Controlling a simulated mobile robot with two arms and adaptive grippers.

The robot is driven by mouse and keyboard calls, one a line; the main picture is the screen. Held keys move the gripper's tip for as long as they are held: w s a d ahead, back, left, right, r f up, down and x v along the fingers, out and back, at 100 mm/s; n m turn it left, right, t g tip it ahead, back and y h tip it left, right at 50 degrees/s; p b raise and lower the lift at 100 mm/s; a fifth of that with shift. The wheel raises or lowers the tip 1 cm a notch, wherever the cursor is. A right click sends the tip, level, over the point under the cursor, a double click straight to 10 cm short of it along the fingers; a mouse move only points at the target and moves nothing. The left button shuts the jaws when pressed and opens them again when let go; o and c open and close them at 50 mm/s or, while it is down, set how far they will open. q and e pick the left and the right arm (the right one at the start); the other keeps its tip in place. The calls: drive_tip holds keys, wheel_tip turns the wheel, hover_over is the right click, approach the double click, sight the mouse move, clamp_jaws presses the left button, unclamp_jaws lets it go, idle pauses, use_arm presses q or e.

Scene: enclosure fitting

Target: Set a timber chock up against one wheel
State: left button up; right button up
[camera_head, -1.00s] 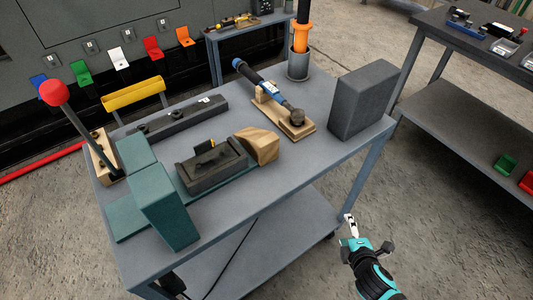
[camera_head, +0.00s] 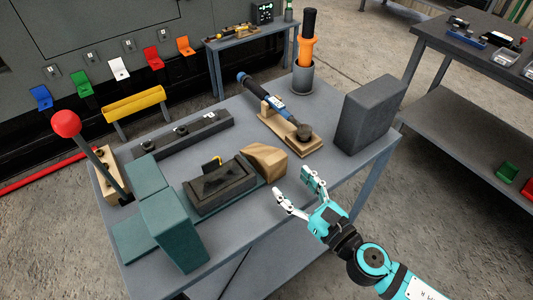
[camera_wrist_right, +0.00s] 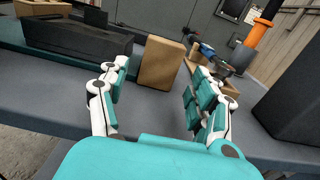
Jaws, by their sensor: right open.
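The timber chock (camera_head: 262,162), a pale wooden block with a sloped face, sits on the grey workbench at the right end of a dark box (camera_head: 214,186). In the right wrist view the chock (camera_wrist_right: 162,62) stands ahead, between the fingertips in the picture. My right gripper (camera_head: 292,182) is open and empty, just in front of and to the right of the chock, apart from it. In the wrist view its two fingers (camera_wrist_right: 158,82) are spread wide. I cannot make out a wheel clearly in these views. My left gripper is not in view.
A tall dark grey block (camera_head: 367,115) stands at the bench's right end. A tool on a wooden stand (camera_head: 285,122) lies behind the chock. Teal blocks (camera_head: 170,228) and a red-knobbed lever (camera_head: 66,123) are at the left. Bare bench top (camera_head: 335,170) lies right of the gripper.

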sight(278, 169)
drive_tip(key=p+x, duration=0.1)
drive_tip(key=x, duration=0.5)
drive_tip(key=p+x, duration=0.1)
drive_tip(key=x, duration=0.3)
drive_tip(key=shift+w+r, duration=0.2)
drive_tip(key=shift+w+a, duration=0.2)
drive_tip(key=shift+w, duration=0.1)
drive_tip(key=c, duration=1.2)
